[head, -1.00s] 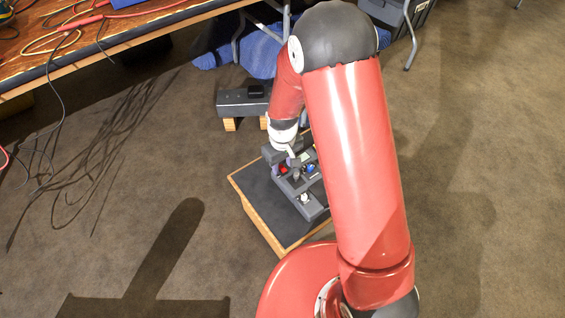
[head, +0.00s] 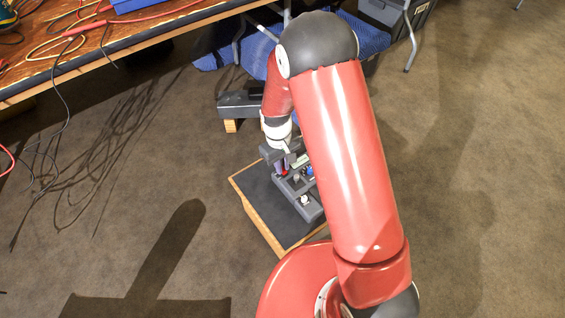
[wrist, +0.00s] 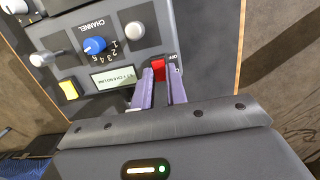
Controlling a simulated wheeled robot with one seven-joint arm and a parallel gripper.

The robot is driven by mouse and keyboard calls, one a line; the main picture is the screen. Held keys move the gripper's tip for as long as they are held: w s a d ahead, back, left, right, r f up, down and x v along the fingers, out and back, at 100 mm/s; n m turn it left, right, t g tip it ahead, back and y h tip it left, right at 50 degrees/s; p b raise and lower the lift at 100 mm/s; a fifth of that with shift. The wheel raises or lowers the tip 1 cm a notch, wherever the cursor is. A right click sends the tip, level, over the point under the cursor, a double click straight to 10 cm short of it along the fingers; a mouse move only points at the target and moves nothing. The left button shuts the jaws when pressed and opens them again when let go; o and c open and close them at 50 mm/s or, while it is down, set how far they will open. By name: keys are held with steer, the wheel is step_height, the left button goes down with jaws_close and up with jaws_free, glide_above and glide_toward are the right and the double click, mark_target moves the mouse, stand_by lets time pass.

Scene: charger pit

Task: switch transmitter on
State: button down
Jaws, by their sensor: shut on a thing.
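The transmitter is a dark grey control box (head: 311,210) on a low platform, partly hidden by my arm in the head view. In the wrist view its panel (wrist: 200,30) carries a red switch (wrist: 158,68) beside the printed word OFF. My gripper (wrist: 161,80) has its two purple fingers on either side of the red switch, shut on it. A blue knob (wrist: 94,46) marked CHANNEL, a small lit display (wrist: 113,78) and a yellow button (wrist: 68,89) sit on the same panel. In the head view my gripper (head: 281,166) reaches down over the box's far end.
The platform (head: 257,200) has a dark top and wooden edges. A dark case on wooden blocks (head: 230,126) stands behind it. A workbench (head: 100,55) with cables is at upper left, and a blue chair (head: 365,38) is behind. Loose cables lie on the carpet at left.

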steer(key=c, duration=1.4)
jaws_free()
steer(key=r, duration=0.6)
steer(key=shift+w+a+r, duration=0.25)
steer(key=shift+w+r, duration=0.15)
steer(key=shift+r, duration=0.45)
